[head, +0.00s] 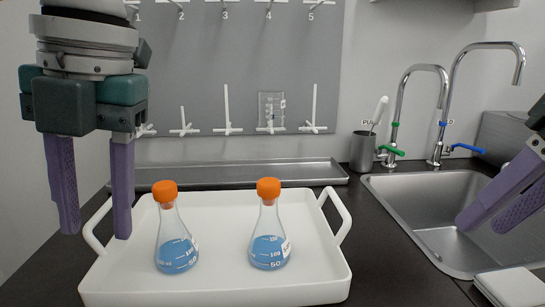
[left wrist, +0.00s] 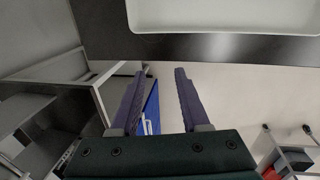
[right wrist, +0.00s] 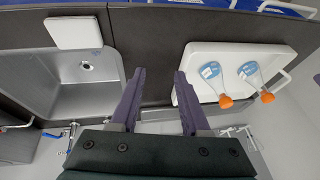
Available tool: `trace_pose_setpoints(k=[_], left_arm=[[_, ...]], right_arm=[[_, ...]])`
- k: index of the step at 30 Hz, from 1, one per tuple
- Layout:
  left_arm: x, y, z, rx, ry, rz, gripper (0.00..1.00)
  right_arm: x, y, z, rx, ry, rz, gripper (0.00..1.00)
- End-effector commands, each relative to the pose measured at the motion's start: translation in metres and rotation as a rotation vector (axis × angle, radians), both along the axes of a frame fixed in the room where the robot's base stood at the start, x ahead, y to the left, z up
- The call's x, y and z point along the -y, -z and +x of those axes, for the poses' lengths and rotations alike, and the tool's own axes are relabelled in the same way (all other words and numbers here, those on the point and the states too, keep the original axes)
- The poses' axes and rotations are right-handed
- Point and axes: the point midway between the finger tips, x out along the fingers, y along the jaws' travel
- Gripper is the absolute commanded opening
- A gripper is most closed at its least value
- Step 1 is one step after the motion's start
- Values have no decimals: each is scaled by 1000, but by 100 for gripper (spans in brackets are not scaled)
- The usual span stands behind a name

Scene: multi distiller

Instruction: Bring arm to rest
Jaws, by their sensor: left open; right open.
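My left gripper (head: 96,232) is open and empty at the left in the head view, in front of the left end of the white tray (head: 215,293). Its fingers also show apart in the left wrist view (left wrist: 156,72). My right gripper (head: 487,222) is at the right edge of the head view, over the sink. In the right wrist view its fingers (right wrist: 158,74) are apart with nothing between them. Two flasks with blue liquid and orange caps, a left flask (head: 177,250) and a right flask (head: 269,247), stand upright in the tray, apart from both grippers.
The steel sink (head: 415,200) with two faucets (head: 440,110) is at the right. A white block (head: 510,287) lies at its front edge. A grey cup (head: 363,152) stands behind. A pegboard (head: 240,70) holding a beaker (head: 271,108) is on the wall. Dark counter (head: 375,260) is clear between tray and sink.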

Motion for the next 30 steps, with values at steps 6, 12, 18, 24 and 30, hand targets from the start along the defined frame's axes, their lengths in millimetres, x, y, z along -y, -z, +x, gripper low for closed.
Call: trace_pose_setpoints(k=[6, 12, 18, 24, 30], left_arm=[[28, 16, -15, 36, -143, -79, 46], [58, 30, -36, 66, -352, -184, 46], [92, 34, -69, 75, -777, -359, 46], [96, 24, -105, 53, -1467, -503, 46], [57, 15, -137, 83, -2111, -519, 46]], right_arm=[[-11, 7, -12, -2, -29, -15, 46], [-21, 16, -29, -4, -55, -33, 46], [-35, 21, -61, -8, -84, -55, 46], [-44, 18, -106, -10, -99, -95, 46], [-43, 9, -146, -22, -90, -146, 46]])
